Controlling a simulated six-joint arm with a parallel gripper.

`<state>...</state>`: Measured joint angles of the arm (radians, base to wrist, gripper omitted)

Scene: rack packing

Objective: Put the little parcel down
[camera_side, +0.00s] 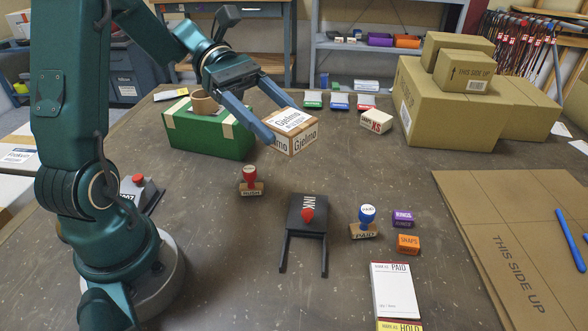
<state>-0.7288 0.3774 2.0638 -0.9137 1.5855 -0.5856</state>
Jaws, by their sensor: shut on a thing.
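The little parcel (294,138) is a small brown and white box with "Gjelmo" printed on its top and sides. It is near the middle of the view, to the right of a green box. My gripper (286,122) is shut on the parcel, with one blue finger on its left side and the other at its far right. The parcel looks upright. Whether its underside touches the table or hangs just above it is hard to tell.
A green box (205,136) with a brown roll on top stands left. A small white XS box (377,122) and large cartons (440,115) are right. A red-handled stamp (250,182), black ink pad (307,216) and blue-handled stamp (366,220) are nearer. Bare table (345,165) lies between.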

